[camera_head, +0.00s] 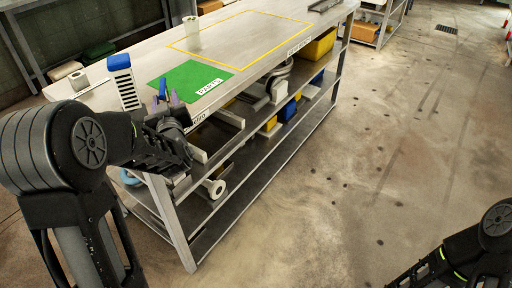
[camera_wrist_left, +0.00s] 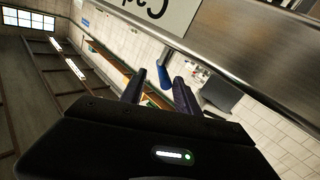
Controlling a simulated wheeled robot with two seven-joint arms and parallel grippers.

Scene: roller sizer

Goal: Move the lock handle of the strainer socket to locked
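The blue lock handle (camera_head: 162,88) stands up at the table's near left edge, just beyond my left gripper. It also shows in the left wrist view (camera_wrist_left: 163,76), in line with the gap between the fingers. My left gripper (camera_head: 165,101) is open, its two fingers apart, with nothing seen in its grasp. Whether a finger touches the handle I cannot tell. A white, slotted strainer piece with a blue top (camera_head: 124,82) stands upright left of the gripper. The socket body is hidden behind my gripper and wrist. My right gripper is out of view.
A green mat (camera_head: 190,76) marked PARTS lies right of the handle on the metal table (camera_head: 262,33). A yellow outlined area (camera_head: 240,38) and a white cylinder (camera_head: 191,26) are farther back. Shelves below hold bins and pipe parts. The floor at right is clear.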

